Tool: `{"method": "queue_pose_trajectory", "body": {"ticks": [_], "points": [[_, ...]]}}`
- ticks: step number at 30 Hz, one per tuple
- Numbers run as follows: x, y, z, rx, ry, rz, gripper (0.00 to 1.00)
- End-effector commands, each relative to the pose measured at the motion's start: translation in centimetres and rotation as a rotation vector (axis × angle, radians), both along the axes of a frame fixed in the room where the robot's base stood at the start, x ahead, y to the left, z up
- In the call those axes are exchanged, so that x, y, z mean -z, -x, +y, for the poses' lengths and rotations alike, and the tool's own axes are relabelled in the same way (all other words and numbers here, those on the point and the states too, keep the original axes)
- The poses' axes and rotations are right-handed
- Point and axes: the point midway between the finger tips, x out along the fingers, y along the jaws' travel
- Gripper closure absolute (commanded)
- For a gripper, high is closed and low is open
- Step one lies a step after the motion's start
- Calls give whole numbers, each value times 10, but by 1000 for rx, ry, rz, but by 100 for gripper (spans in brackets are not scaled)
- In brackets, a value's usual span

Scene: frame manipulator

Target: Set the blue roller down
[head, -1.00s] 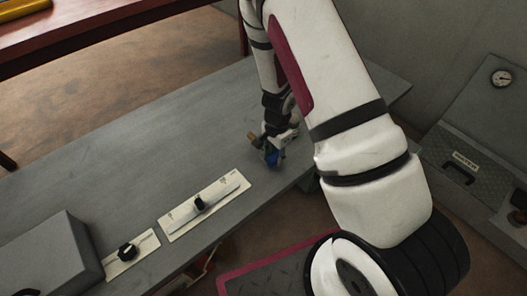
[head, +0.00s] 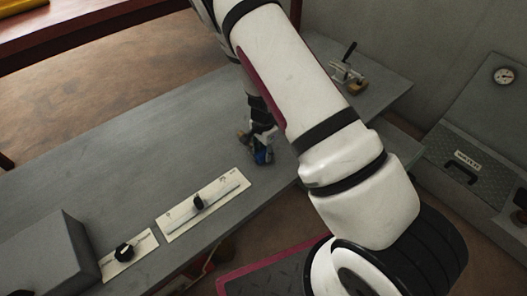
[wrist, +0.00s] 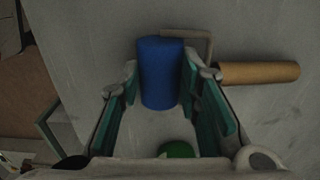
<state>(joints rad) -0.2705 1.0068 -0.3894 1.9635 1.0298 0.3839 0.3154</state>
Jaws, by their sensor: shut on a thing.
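The blue roller (wrist: 160,72) sits between the two teal-padded fingers of my gripper (wrist: 165,95) in the wrist view, which is shut on it. Its bent wire frame (wrist: 208,45) leads to a tan handle (wrist: 258,72) that sticks out to the right, beyond the fingers. I cannot tell whether the roller touches the table. My arm hides part of the table behind it.
A pale plate with a black knob and slider (head: 203,204) lies left of the roller, with a smaller knob plate (head: 125,253) and a grey box (head: 40,255) further left. A small clamp-like device (head: 347,77) stands at the right. The table's middle left is clear.

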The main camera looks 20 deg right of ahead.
Motion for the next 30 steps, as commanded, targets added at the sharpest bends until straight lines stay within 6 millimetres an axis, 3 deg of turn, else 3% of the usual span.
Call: {"method": "queue_pose_trajectory", "body": {"ticks": [2, 3, 5, 6, 18, 30], "points": [[3, 0, 0, 1, 0, 0, 100], [3, 0, 0, 0, 0, 0, 64], [2, 0, 0, 0, 0, 0, 51], [2, 0, 0, 0, 0, 0, 49], [-4, 0, 0, 0, 0, -1, 49], [-81, 0, 0, -2, 0, -3, 49]]}}
